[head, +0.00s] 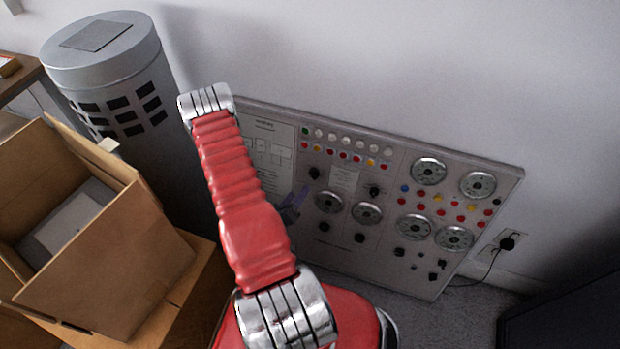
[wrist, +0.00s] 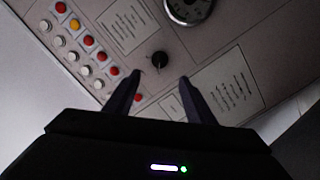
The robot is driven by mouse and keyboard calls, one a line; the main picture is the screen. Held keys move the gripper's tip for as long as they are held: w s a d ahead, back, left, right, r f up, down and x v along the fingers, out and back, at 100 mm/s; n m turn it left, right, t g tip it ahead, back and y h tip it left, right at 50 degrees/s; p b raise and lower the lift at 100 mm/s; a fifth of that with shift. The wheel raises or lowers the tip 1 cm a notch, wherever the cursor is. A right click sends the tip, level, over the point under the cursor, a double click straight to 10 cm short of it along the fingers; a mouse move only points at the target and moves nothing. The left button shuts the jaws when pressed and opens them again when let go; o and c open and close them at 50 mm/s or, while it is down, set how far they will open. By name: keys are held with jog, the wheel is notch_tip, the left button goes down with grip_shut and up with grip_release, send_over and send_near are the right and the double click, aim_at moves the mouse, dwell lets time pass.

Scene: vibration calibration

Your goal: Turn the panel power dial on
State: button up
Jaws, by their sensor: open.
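The grey control panel (head: 400,160) leans against the wall in the head view, with round gauges, lights and several black dials. A small black dial (wrist: 159,59) shows in the wrist view, just ahead of and between my fingertips. It appears to be the panel's upper left dial (head: 315,173) in the head view. I cannot read which dial is labelled power. My gripper (wrist: 160,80) is open, its two dark fingers apart with nothing between them. In the head view my gripper (head: 296,202) is partly hidden behind my red arm, close to the panel's left part.
Rows of coloured lights (wrist: 88,40) and a round gauge (wrist: 188,8) lie near the dial. An open cardboard box (head: 100,255) and a grey cylinder (head: 115,90) stand to the left. A plug (head: 507,242) is in the wall at right. Grey carpet lies below the panel.

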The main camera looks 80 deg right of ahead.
aim_at(311, 176)
jog(key=x, duration=1.1)
jog(key=shift+d+f, duration=0.1)
jog(key=shift+d, duration=0.2)
jog(key=shift+c, duration=0.3)
jog(key=c, duration=0.9)
jog(key=shift+a, duration=0.2)
jog(key=shift+c, duration=0.3)
jog(key=shift+d, duration=0.15)
